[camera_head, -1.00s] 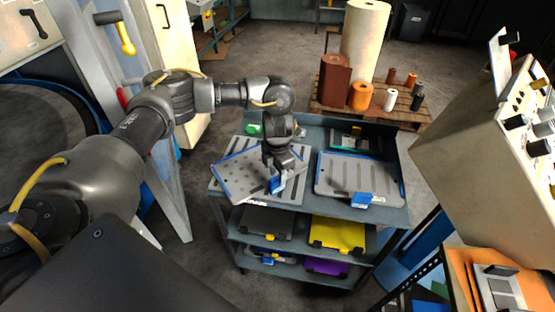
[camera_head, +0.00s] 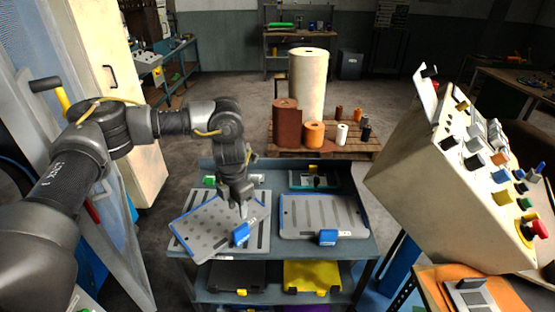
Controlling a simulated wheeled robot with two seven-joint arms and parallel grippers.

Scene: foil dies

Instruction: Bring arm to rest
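My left arm comes in from the left and reaches over the blue-grey cart (camera_head: 300,248). My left gripper (camera_head: 243,213) points down at the cart top, just above the blue handle (camera_head: 241,234) of a grey foil die (camera_head: 208,226). This die lies skewed over a slotted grey plate (camera_head: 262,208). The gap between its fingers is too small to make out, and I cannot tell whether they touch the handle. A second slotted die (camera_head: 322,214) with a blue handle (camera_head: 328,237) lies flat to the right. My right gripper is not in view.
A control console (camera_head: 440,190) stands close on the right. Rolls, including a tall cream one (camera_head: 307,85) and a brown one (camera_head: 287,122), stand on a pallet (camera_head: 340,147) behind the cart. Lower shelves hold a yellow die (camera_head: 312,275) and a dark one (camera_head: 237,275).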

